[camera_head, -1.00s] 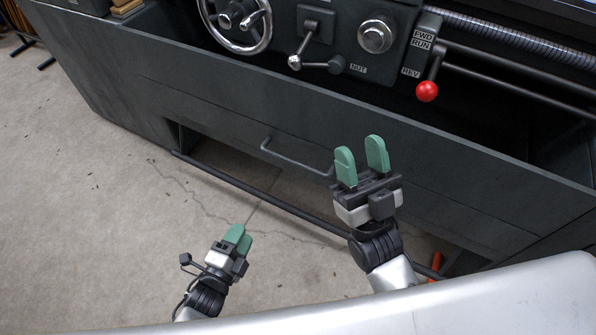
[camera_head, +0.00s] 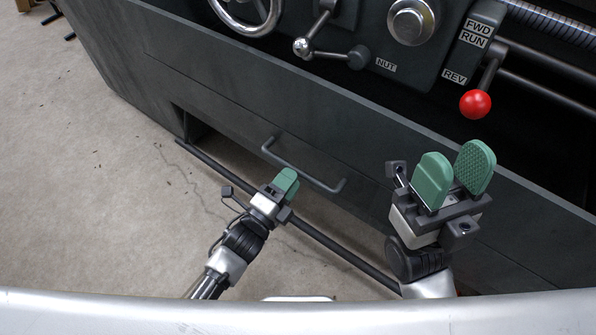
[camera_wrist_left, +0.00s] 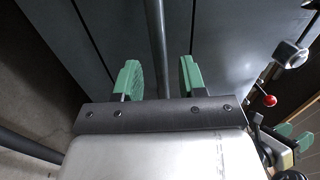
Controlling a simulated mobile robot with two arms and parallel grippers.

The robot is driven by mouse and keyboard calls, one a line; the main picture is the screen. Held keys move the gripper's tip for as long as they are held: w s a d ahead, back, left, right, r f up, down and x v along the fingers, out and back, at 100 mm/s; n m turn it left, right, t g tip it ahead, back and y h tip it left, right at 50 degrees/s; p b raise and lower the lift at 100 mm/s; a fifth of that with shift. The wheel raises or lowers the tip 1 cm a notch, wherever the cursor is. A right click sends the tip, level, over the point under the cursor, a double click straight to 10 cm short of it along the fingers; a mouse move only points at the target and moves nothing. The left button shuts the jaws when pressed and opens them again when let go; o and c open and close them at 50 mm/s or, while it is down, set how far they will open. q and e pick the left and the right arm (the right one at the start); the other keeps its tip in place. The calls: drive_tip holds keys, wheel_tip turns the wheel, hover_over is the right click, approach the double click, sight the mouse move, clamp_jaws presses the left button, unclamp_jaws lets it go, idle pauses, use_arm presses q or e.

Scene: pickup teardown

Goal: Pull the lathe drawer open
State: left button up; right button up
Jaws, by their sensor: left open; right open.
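The lathe drawer (camera_head: 245,141) is a dark grey front panel low on the lathe, and it looks flush with the panel around it. Its handle (camera_head: 318,179) is a dark bar set across the front. My left gripper (camera_head: 287,184) has green fingers and is close to the handle, near its left part. In the left wrist view the fingers (camera_wrist_left: 160,80) are apart, with the handle bar (camera_wrist_left: 156,45) running between them, not gripped. My right gripper (camera_head: 455,178) is open and empty, in front of the lathe to the right of the handle.
A red-knobbed lever (camera_head: 475,103), a handwheel (camera_head: 245,8) and a round dial (camera_head: 411,21) are on the lathe above the drawer. A dark rail (camera_head: 330,250) runs low along the lathe's foot. Concrete floor (camera_head: 90,200) is clear at the left.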

sight(298, 169)
use_arm(q)
drive_tip(key=shift+b+x, duration=0.3)
drive_tip(key=shift+x, duration=1.4)
clamp_jaws()
